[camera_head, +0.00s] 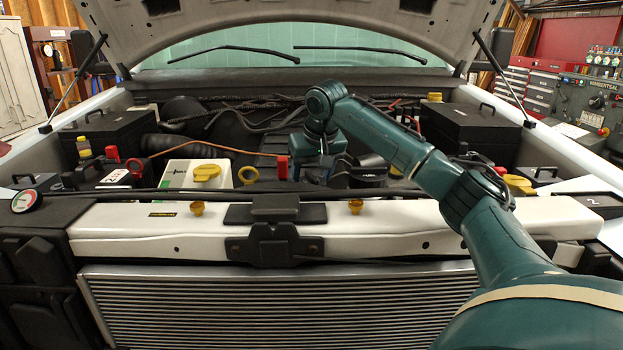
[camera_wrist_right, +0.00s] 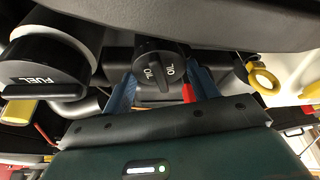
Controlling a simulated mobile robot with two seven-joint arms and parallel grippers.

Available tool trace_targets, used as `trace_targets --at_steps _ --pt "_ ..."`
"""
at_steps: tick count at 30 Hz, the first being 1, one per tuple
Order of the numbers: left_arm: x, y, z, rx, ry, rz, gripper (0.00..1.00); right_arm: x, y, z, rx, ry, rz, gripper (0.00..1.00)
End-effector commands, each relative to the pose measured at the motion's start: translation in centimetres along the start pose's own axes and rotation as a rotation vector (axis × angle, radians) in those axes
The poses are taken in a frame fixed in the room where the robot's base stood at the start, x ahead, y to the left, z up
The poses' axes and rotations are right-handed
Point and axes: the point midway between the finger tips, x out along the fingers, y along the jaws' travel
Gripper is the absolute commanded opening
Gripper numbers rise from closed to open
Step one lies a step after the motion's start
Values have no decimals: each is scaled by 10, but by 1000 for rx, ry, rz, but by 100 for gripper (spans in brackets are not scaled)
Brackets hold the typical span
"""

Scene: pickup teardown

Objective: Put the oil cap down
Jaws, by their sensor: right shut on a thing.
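The black oil cap (camera_wrist_right: 160,64), with white "OIL" lettering, sits between the two blue fingers of my right gripper (camera_wrist_right: 162,82) in the right wrist view. The gripper is shut on it. In the head view my right gripper (camera_head: 322,168) points down into the engine bay, behind the white front crossmember. There the cap is not clearly visible, and I cannot tell whether it touches anything beneath. My left gripper is not in view.
A black cap marked FUEL (camera_wrist_right: 42,70) is close beside the gripper in the wrist view. The raised hood (camera_head: 290,22) hangs above.

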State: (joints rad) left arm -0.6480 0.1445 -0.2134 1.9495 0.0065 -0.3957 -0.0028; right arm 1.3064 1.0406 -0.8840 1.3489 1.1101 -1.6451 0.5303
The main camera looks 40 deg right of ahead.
Motion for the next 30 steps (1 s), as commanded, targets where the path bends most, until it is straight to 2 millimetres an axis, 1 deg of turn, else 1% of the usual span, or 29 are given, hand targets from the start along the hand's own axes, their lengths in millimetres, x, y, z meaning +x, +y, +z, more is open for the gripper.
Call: trace_targets --at_steps 2,5,12,16,19,22,23,26,29,30 --pt "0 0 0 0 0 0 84 -3 0 -2 0 2 -1 37" --pt "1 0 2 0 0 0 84 -13 -1 -6 0 4 -2 37" --pt "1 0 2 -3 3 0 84 -58 -1 -25 1 4 -4 37" --pt "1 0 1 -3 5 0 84 -78 -1 -33 1 3 -3 37" --pt "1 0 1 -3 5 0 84 -88 0 -37 1 2 -2 37" --pt "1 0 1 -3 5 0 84 -92 2 -37 0 0 0 37" --pt "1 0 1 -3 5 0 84 -92 4 -36 -2 -1 0 37" --pt "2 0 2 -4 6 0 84 -91 18 -27 -17 -1 -5 37" --pt "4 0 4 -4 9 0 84 -92 45 -9 -48 0 -16 37" --pt "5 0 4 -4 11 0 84 -95 58 1 -66 0 -22 37"
